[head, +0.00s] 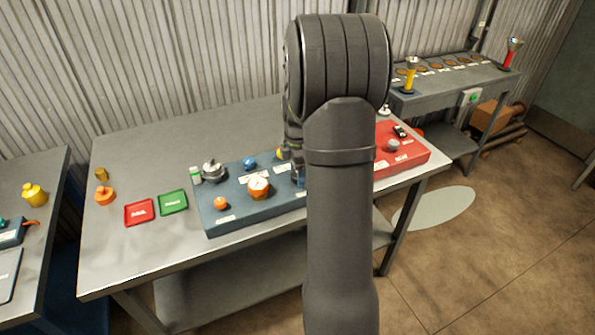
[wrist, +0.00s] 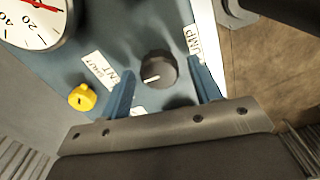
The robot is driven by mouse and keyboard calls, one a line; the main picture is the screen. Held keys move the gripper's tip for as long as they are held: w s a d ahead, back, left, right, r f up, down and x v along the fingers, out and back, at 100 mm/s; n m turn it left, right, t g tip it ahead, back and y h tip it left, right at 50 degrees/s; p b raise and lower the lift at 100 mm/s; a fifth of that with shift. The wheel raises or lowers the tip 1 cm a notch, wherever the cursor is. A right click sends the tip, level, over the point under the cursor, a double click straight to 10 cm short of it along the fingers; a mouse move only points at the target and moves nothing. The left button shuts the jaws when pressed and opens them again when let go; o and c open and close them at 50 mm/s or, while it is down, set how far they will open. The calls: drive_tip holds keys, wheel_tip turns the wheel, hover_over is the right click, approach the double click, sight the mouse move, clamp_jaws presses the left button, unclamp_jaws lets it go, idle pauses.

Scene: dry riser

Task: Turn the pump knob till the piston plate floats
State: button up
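The pump knob (wrist: 157,69) is a dark round knob with a white pointer line, on the blue panel (head: 238,217) in the wrist view. A partly covered label reading "UMP" (wrist: 194,42) lies beside it. My gripper (wrist: 161,67) is open, with one blue finger on either side of the knob and visible gaps. In the head view my arm hides the knob and most of the gripper. I cannot pick out the piston plate for certain; a grey metal piece (head: 213,171) stands at the panel's back left.
A yellow knob (wrist: 82,97) and a white dial gauge (wrist: 36,20) sit near my gripper. The panel also carries an orange knob (head: 220,203) and a blue knob (head: 249,162). Red (head: 139,212) and green (head: 173,202) trays lie left.

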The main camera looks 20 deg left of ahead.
drive_tip(key=c, duration=0.9)
drive_tip(key=shift+o, duration=0.2)
